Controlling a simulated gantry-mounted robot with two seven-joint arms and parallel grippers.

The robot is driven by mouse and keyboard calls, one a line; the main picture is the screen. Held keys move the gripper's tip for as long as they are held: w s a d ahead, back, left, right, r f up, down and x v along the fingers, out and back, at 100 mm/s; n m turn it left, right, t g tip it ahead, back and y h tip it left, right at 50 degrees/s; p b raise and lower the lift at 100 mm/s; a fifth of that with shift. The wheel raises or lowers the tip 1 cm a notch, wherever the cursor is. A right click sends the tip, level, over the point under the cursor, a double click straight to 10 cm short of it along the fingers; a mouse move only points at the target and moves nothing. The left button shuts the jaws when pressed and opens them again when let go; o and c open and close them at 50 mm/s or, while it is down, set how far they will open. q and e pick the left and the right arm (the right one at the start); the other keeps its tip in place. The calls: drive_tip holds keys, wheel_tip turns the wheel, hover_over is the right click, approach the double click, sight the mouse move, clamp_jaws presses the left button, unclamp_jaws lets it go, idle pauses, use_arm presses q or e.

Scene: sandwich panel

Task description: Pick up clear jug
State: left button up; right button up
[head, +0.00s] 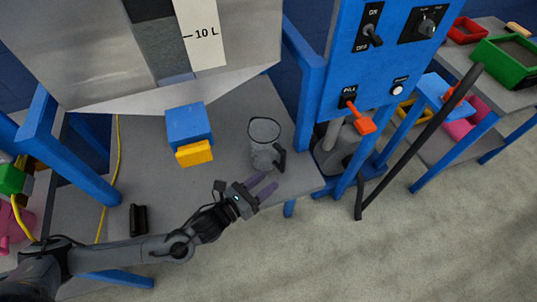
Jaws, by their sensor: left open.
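The clear jug (262,147) stands upright on the grey table, a grey see-through vessel with a dark handle (280,160) on its lower right side. My left gripper (269,185) is open, its two purple fingers pointing right just in front of the jug's base and handle. The fingers look apart from the jug, with nothing between them. My right gripper does not show.
A blue valve block with a yellow front (194,153) sits left of the jug under the grey tank (95,50). A blue control panel (383,60) rises at the right. A small black object (139,220) lies near the table's front left. The table's front edge is close below the gripper.

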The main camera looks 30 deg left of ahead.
sight(281, 163)
use_arm(q)
drive_tip(key=w+a+m, duration=0.1)
drive_tip(key=a+m, duration=0.1)
drive_tip(key=shift+w+f+m+h+b, duration=0.1)
drive_tip(key=shift+w+m+h+b, duration=0.05)
drive_tip(key=shift+m+h+b, duration=0.2)
drive_tip(key=shift+w, duration=0.35)
drive_tip(key=b+x, duration=0.1)
drive_tip(key=x, duration=0.3)
drive_tip(key=shift+w+d, duration=0.2)
drive_tip(key=shift+w, duration=0.15)
drive_tip(key=shift+w+d, duration=0.2)
drive_tip(key=shift+w, duration=0.15)
drive_tip(key=shift+b+x, duration=0.9)
drive_tip(key=shift+x, duration=1.35)
drive_tip(key=shift+s+d+r, duration=0.1)
drive_tip(key=shift+r, duration=0.15)
clamp_jaws()
